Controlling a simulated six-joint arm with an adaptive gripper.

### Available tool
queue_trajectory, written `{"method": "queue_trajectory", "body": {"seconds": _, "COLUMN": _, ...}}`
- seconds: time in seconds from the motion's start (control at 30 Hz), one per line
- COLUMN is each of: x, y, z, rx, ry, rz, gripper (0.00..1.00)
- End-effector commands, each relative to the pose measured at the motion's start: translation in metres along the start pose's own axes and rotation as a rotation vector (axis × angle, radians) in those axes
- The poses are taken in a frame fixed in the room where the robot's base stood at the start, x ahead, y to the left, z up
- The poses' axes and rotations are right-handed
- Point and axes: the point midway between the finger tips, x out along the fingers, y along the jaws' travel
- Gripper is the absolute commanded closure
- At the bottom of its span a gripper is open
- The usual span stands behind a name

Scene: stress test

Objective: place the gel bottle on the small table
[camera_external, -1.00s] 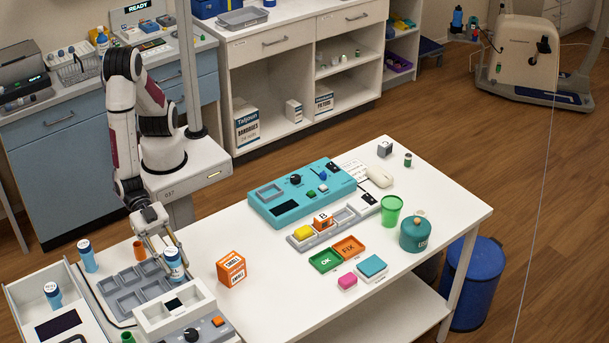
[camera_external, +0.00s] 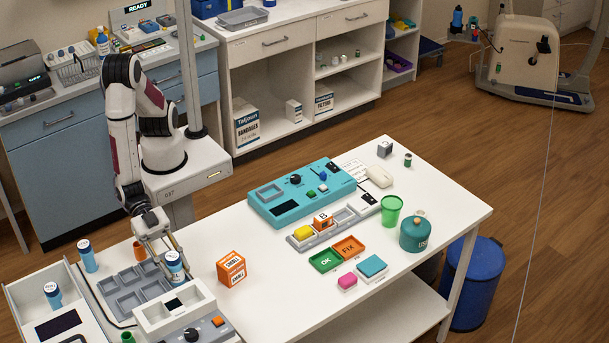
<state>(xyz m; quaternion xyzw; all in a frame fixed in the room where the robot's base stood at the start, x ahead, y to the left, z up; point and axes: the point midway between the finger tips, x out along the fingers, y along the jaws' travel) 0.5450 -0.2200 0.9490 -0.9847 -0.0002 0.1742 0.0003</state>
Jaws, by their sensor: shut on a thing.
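My gripper (camera_external: 169,252) is at the lower left, pointing down. It is shut on a blue bottle with a white cap (camera_external: 176,268), near the right side of the grey compartment tray (camera_external: 118,306). Whether the bottle touches the surface below cannot be told. Two similar blue bottles stand at the left, one behind the tray (camera_external: 87,258) and one in the white open bin (camera_external: 53,296). Their labels are too small to read, so which is the gel bottle is not clear. A white table (camera_external: 299,294) stretches to the right.
An orange box (camera_external: 231,269) stands right of my gripper. A white and grey device (camera_external: 176,310) is just in front. A teal panel (camera_external: 301,193), green cup (camera_external: 391,211) and teal canister (camera_external: 415,233) stand farther right. Bare tabletop lies around the orange box.

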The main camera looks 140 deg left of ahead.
Motion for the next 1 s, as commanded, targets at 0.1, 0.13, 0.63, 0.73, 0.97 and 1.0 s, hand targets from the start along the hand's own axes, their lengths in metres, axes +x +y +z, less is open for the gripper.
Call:
{"method": "queue_trajectory", "body": {"seconds": 0.1, "x": 0.0007, "y": 0.0001, "z": 0.0013, "rx": 0.0, "ry": 0.001, "rz": 0.0, "gripper": 0.99}}
{"method": "queue_trajectory", "body": {"seconds": 0.13, "x": 0.0008, "y": 0.0001, "z": 0.0017, "rx": 0.0, "ry": 0.0, "rz": 0.0, "gripper": 0.99}}
{"method": "queue_trajectory", "body": {"seconds": 0.63, "x": 0.0016, "y": 0.0001, "z": 0.004, "rx": 0.0, "ry": 0.0, "rz": 0.0, "gripper": 0.52}}
{"method": "queue_trajectory", "body": {"seconds": 0.73, "x": 0.0016, "y": 0.0001, "z": 0.0043, "rx": 0.0, "ry": -0.001, "rz": 0.0, "gripper": 0.52}}
{"method": "queue_trajectory", "body": {"seconds": 0.97, "x": -0.0045, "y": 0.0006, "z": 0.0041, "rx": 0.0, "ry": -0.001, "rz": 0.001, "gripper": 0.52}}
{"method": "queue_trajectory", "body": {"seconds": 1.0, "x": -0.0072, "y": 0.0008, "z": 0.0041, "rx": 0.001, "ry": -0.001, "rz": 0.002, "gripper": 0.52}}
